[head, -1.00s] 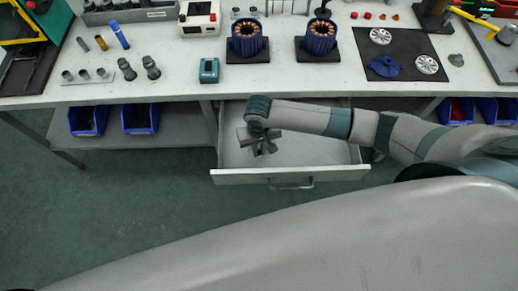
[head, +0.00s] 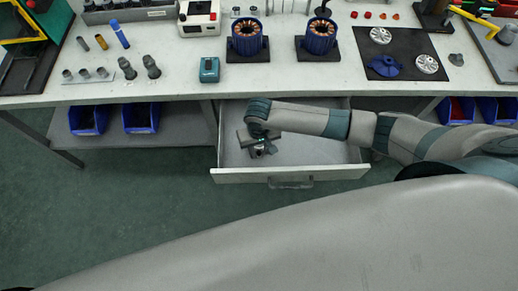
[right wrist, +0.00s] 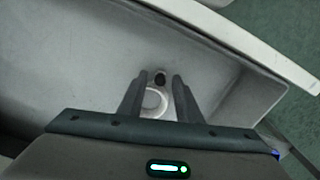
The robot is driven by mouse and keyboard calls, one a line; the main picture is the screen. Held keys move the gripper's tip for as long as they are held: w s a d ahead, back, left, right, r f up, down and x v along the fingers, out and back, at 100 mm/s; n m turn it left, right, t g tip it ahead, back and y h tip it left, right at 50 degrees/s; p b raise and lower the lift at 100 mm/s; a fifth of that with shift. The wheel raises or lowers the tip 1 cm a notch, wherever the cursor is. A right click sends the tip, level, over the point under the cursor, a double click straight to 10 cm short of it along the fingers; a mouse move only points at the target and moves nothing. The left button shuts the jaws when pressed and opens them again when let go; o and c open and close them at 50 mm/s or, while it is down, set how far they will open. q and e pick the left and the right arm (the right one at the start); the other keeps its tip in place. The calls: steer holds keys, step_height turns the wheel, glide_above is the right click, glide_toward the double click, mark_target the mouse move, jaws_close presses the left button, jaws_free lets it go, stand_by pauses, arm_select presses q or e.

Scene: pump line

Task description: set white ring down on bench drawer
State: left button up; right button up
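The drawer (head: 335,175) is pulled out below the bench top, and its pale inside also fills much of the right wrist view (right wrist: 75,60). My right gripper (head: 258,150) points down inside the drawer's left part. In the right wrist view my right gripper (right wrist: 158,88) has its two dark fingers spread apart. The white ring (right wrist: 155,102) shows between them, low against the drawer floor, partly hidden by the gripper body. A small dark round spot lies just beyond it. In the head view the ring is too small to make out surely. My left gripper is out of view.
The bench top (head: 180,85) above holds two blue motor stators (head: 246,40), a teal box (head: 209,70) and a black mat (head: 400,45) with parts. Blue bins (head: 140,118) sit on the lower shelf. The drawer's right part is bare.

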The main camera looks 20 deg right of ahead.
step_height(320, 180, up, 12)
steer(key=b, duration=0.1)
stand_by(0.5)
steer(key=shift+s+a, duration=0.1)
stand_by(0.5)
